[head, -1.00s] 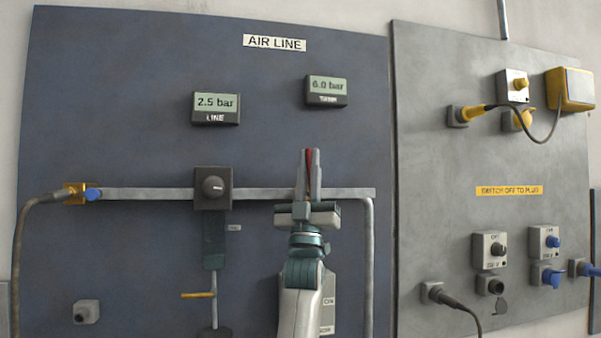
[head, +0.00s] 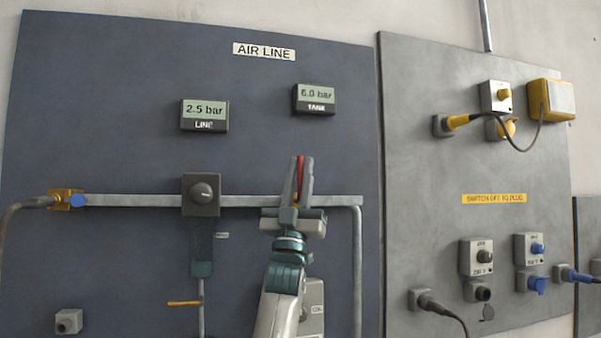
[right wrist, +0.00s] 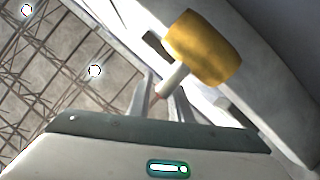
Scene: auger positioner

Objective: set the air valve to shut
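The air valve shows as a red handle (head: 300,172) on the grey pipe, right of the black regulator knob, with a bit of brass below it. My right gripper (head: 298,168) stands in front of it, its fingers on either side of the handle. In the right wrist view the yellow valve body (right wrist: 205,47) with its pale stem is beyond the fingers (right wrist: 160,98), which are apart, with a small red tip between them. Contact with the handle cannot be told. My gripper hides most of the valve. My left gripper is out of view.
The LINE display (head: 204,115) reads 2.5 bar; the TANK display (head: 314,99) appears to read 6.0 bar. The regulator (head: 201,194) sits left on the pipe. A grey box (head: 314,310) is partly behind my arm. A grey panel (head: 430,150) with plugs and cables is at right.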

